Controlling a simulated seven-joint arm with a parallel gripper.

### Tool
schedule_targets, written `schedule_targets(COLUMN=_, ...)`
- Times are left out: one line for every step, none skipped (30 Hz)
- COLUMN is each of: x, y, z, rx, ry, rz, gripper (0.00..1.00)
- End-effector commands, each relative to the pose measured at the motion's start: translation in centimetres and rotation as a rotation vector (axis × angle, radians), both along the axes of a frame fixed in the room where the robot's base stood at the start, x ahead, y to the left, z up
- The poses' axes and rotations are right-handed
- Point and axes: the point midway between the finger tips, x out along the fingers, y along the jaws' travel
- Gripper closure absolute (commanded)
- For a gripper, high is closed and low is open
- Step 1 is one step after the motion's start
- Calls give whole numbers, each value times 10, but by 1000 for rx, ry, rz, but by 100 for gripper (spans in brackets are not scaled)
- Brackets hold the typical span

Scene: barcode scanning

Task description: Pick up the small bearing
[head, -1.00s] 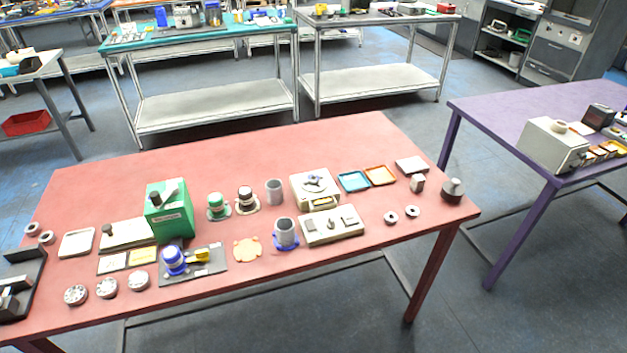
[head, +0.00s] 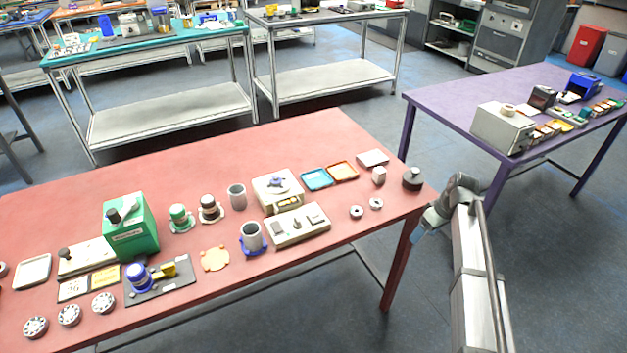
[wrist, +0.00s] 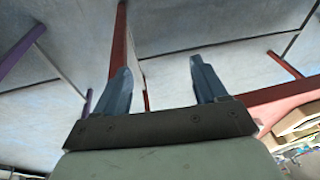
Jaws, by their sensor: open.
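Two small ring-shaped bearings lie flat on the red table near its right end, a left one (head: 356,211) and a right one (head: 376,203). Several larger bearings (head: 69,314) with balls or holes around them lie at the front left. My gripper (head: 416,238) is at the table's right edge, to the right of the small rings and apart from them. In the wrist view my gripper (wrist: 163,78) is open, with nothing between its two blue-grey fingers. No bearing can be made out in the wrist view.
The red table (head: 330,140) holds a green box machine (head: 130,226), a grey cup (head: 252,238), a light control box (head: 298,225) and a dark knobbed weight (head: 412,179) at the right corner. A purple table (head: 440,100) stands to the right. The table's front right is mostly clear.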

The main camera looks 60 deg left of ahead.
Motion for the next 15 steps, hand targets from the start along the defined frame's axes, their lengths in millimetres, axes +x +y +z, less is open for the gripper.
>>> schedule_targets(x=-6, y=26, z=22, rx=23, ry=-12, rz=47, gripper=28)
schedule_targets(x=-11, y=38, z=34, rx=35, ry=-19, rz=73, gripper=28)
schedule_targets(x=-18, y=52, z=49, rx=50, ry=-25, rz=108, gripper=28)
schedule_targets(x=-24, y=63, z=61, rx=62, ry=-31, rz=133, gripper=28)
schedule_targets(x=-31, y=75, z=70, rx=72, ry=-35, rz=162, gripper=28)
schedule_targets(x=-44, y=93, z=77, rx=81, ry=-34, rz=209, gripper=28)
schedule_targets(x=-53, y=106, z=83, rx=88, ry=-35, rz=243, gripper=28)
schedule_targets(x=-63, y=118, z=90, rx=97, ry=-35, rz=277, gripper=28)
schedule_targets(x=-77, y=135, z=101, rx=108, ry=-34, rz=325, gripper=28)
schedule_targets(x=-89, y=149, z=109, rx=117, ry=-35, rz=361, gripper=28)
schedule_targets(x=-101, y=162, z=117, rx=127, ry=-36, rz=400, gripper=28)
schedule_targets(x=-118, y=179, z=128, rx=140, ry=-37, rz=450, gripper=28)
schedule_targets(x=-131, y=191, z=137, rx=148, ry=-37, rz=488, gripper=28)
schedule_targets(x=-144, y=203, z=146, rx=159, ry=-37, rz=526, gripper=28)
schedule_targets(x=-162, y=218, z=157, rx=171, ry=-37, rz=575, gripper=28)
